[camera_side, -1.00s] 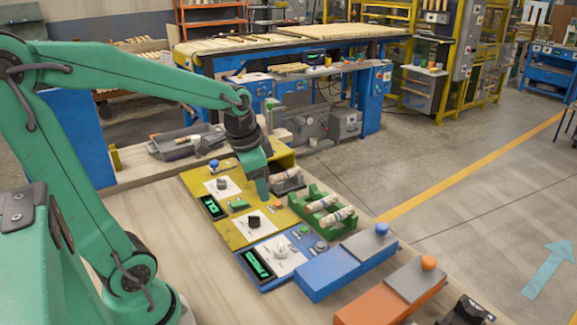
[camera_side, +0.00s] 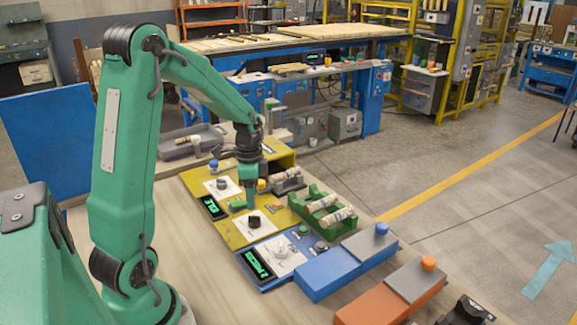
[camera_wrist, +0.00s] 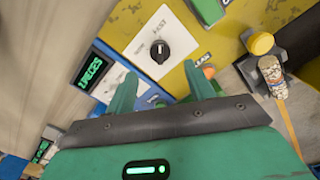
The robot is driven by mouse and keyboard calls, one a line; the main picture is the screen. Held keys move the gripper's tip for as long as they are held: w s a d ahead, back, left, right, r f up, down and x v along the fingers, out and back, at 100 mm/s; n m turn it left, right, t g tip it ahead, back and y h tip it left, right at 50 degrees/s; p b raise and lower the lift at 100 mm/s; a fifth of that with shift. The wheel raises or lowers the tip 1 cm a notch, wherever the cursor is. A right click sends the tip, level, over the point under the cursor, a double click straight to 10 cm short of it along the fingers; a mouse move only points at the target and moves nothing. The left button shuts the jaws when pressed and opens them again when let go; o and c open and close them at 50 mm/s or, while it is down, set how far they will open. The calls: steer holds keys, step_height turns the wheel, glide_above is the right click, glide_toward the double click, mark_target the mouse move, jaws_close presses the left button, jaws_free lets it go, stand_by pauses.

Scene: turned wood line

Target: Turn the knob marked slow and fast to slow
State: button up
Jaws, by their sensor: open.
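A black knob (camera_wrist: 160,50) with a white mark sits on a white plate on the yellow panel (camera_wrist: 218,40) in the wrist view. Lettering ending in "ST" shows beside it; the rest is hard to read. In the side view my gripper (camera_side: 251,203) hangs over the yellow panel, apart from the knob.
A grey knob (camera_side: 222,183) and a white knob (camera_side: 281,250) flank it on separate plates. A green block (camera_side: 238,204) lies close to my fingers. A green rack (camera_side: 322,214) with turned pieces and a blue box (camera_side: 326,273) stand to the right.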

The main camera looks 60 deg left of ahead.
mark_target(253, 216)
steer(key=shift+f, duration=0.15)
steer(key=shift+f, duration=3.75)
steer(key=shift+c, duration=0.4)
steer(key=c, duration=0.9)
